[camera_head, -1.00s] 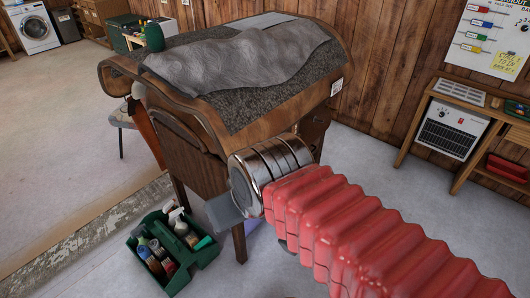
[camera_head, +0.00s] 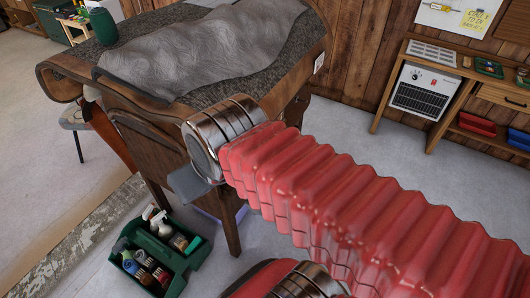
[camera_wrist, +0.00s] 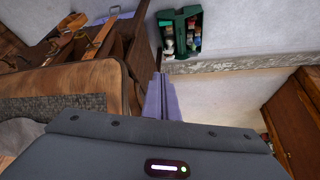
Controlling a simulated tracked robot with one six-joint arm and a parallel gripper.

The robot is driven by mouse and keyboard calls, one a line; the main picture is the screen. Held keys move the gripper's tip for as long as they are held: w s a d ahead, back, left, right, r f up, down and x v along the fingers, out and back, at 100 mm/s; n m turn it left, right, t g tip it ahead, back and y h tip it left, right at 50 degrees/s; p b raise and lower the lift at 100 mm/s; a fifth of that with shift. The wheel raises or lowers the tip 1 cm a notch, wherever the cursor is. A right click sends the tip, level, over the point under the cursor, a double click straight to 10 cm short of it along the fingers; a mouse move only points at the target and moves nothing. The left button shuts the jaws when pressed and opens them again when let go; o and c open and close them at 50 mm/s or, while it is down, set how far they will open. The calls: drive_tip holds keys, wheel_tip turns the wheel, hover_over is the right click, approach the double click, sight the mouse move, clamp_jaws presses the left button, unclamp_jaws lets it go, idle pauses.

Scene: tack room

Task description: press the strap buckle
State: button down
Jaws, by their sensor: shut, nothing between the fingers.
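Tan strap-like pieces (camera_wrist: 103,34) show at the upper left of the wrist view, by dark brown woodwork. An orange-brown hanging piece (camera_head: 108,135) shows at the left side of the bench in the head view. My gripper (camera_wrist: 163,78) is shut and empty; its two lavender fingers lie together above the dark wrist body in the wrist view. In the head view my red-sleeved arm reaches to the bench's front side, and the fingertips are not clearly seen.
A wooden bench (camera_head: 62,84) bears a dark mat (camera_head: 262,75) and a grey fleece (camera_head: 200,50). A green caddy with bottles (camera_head: 178,262) stands on the floor, also in the wrist view (camera_wrist: 179,14). A shelf unit with a white heater (camera_head: 418,91) stands right. Floor lies open between.

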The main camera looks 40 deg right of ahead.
drive_tip(key=shift+d, duration=0.2)
drive_tip(key=d+f+m, duration=0.3)
drive_tip(key=d+m, duration=0.1)
drive_tip(key=d, duration=0.6)
drive_tip(key=w+d+f+m+y, duration=0.1)
drive_tip(key=d+f+m, duration=0.2)
drive_tip(key=d, duration=0.7)
drive_tip(key=w+d+f+m+t+y, duration=0.1)
drive_tip(key=d+f+m, duration=0.2)
drive_tip(key=d+m, duration=0.4)
drive_tip(key=d, duration=0.3)
drive_tip(key=shift+d+f, duration=0.2)
drive_tip(key=shift+f, duration=0.1)
drive_tip(key=shift+f, duration=0.1)
drive_tip(key=x, duration=1.4)
drive_tip(key=shift+a, duration=0.15)
